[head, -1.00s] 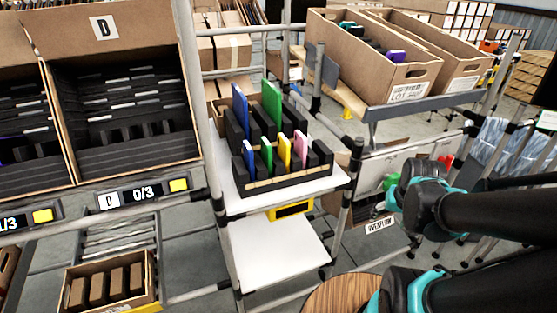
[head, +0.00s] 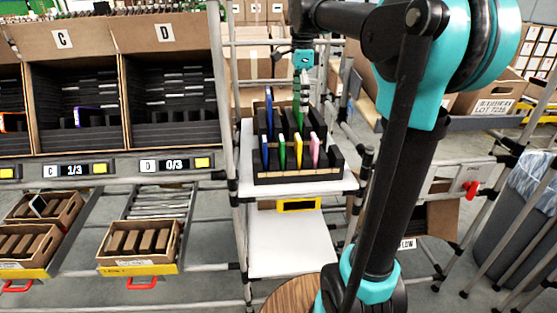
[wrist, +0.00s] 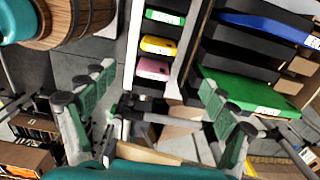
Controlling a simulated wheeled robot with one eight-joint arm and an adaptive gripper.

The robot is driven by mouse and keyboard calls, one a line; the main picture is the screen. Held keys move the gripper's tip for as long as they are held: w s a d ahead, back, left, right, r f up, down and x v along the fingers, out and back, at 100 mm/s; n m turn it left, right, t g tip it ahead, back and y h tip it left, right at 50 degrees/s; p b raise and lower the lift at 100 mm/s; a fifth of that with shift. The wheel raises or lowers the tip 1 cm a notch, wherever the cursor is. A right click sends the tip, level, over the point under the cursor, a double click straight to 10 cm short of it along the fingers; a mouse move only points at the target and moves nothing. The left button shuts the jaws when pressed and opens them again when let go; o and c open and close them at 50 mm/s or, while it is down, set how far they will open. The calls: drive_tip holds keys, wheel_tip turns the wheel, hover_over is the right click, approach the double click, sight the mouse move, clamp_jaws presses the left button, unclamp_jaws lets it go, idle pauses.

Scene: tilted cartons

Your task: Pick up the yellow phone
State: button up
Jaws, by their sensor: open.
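The yellow phone (head: 298,147) stands upright in the front row of a black slotted rack (head: 300,176), between a green phone (head: 282,150) and a pink phone (head: 315,149). In the wrist view the yellow phone (wrist: 158,45) lies above and between my fingers, with the green phone (wrist: 165,17) and pink phone (wrist: 152,68) beside it. My gripper (head: 303,82) is above the rack's back row, open and empty. It also shows open in the wrist view (wrist: 158,85). It is apart from the yellow phone.
A tall blue phone (head: 269,112) and a tall green phone (wrist: 250,92) stand in the back row, close to my gripper. A small blue phone (head: 265,151) is at the front left. The rack sits on a white shelf (head: 252,200). Cartons C and D (head: 166,95) stand left.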

sight(297, 137)
drive_tip(key=f, duration=1.1)
drive_tip(key=shift+a+f, duration=0.25)
drive_tip(key=shift+s+d+f, duration=0.1)
drive_tip(key=shift+f, duration=1.35)
drive_tip(key=shift+d+f, duration=0.1)
drive_tip(key=shift+f, duration=1.3)
drive_tip(key=shift+c, duration=0.3)
drive_tip(key=c, duration=1.1)
drive_tip(key=shift+r, duration=0.1)
